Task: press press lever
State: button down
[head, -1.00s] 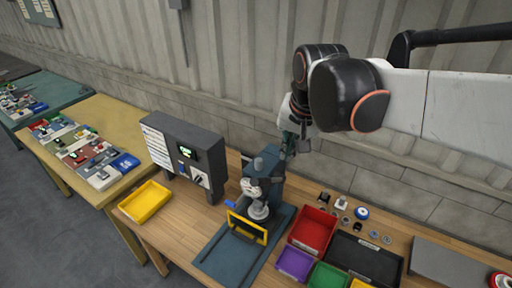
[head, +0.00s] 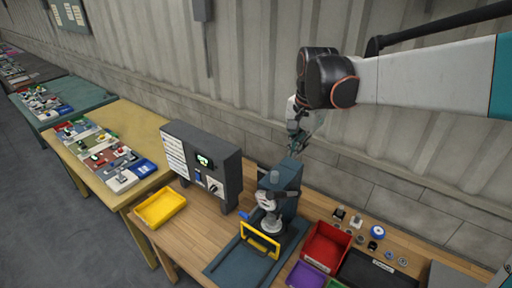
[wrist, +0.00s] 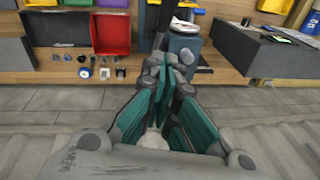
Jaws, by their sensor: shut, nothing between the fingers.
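The press (head: 285,183), a dark blue-grey column with a grey ram, stands on a dark blue mat (head: 233,262) on the wooden bench. A yellow frame (head: 261,240) stands at its front, and a small blue part shows at its left side. My gripper (head: 298,146) is above and behind the press top, pointing down, apart from it as far as I can tell. In the wrist view its teal fingers (wrist: 165,70) are together and empty. A dark bar (wrist: 164,22) shows just beyond the fingertips; I cannot tell if it is the press lever or if they touch.
A grey control box (head: 205,165) stands left of the press, with an empty yellow tray (head: 160,207) before it. Red (head: 325,246) and purple (head: 306,277) bins, a dark tray and small parts lie to the right. A wall runs close behind the bench.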

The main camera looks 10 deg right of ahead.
send_near(282, 191)
jog(key=w+d+f, duration=0.1)
jog(key=w+d, duration=0.1)
jog(key=a+f, duration=0.1)
jog(key=s+a+f+p, duration=0.1)
jog(key=shift+s+a+f, duration=0.1)
jog(key=shift+s+f, duration=0.15)
jog(key=shift+f, duration=0.3)
jog(key=shift+a+f, duration=0.1)
